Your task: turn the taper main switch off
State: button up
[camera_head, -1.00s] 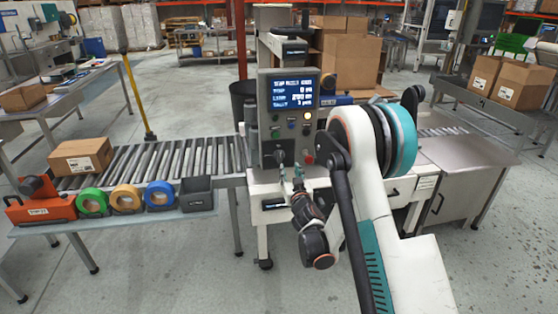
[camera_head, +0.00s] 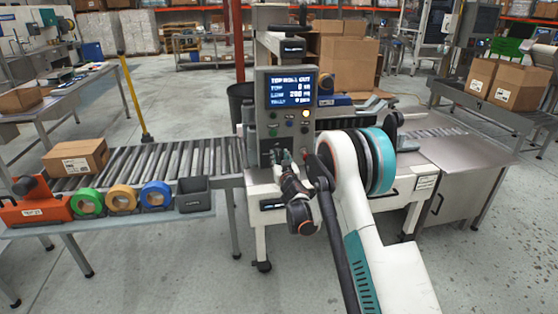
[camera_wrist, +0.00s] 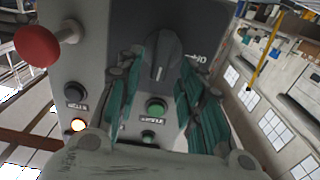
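A pale mark runs along the knob. Lettering beside it is partly cut by a finger. In the head view my gripper (camera_head: 281,158) is at the panel's lower part and largely hides the switch.
A red mushroom button (camera_wrist: 38,46) sticks out beside the switch. Green buttons (camera_wrist: 156,106) and a lit amber lamp (camera_head: 305,114) share the panel, below a lit screen (camera_head: 290,89). A roller conveyor (camera_head: 170,160) and tape rolls (camera_head: 122,198) stand at left.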

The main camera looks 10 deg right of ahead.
jog(key=shift+w, duration=0.75)
grip_shut()
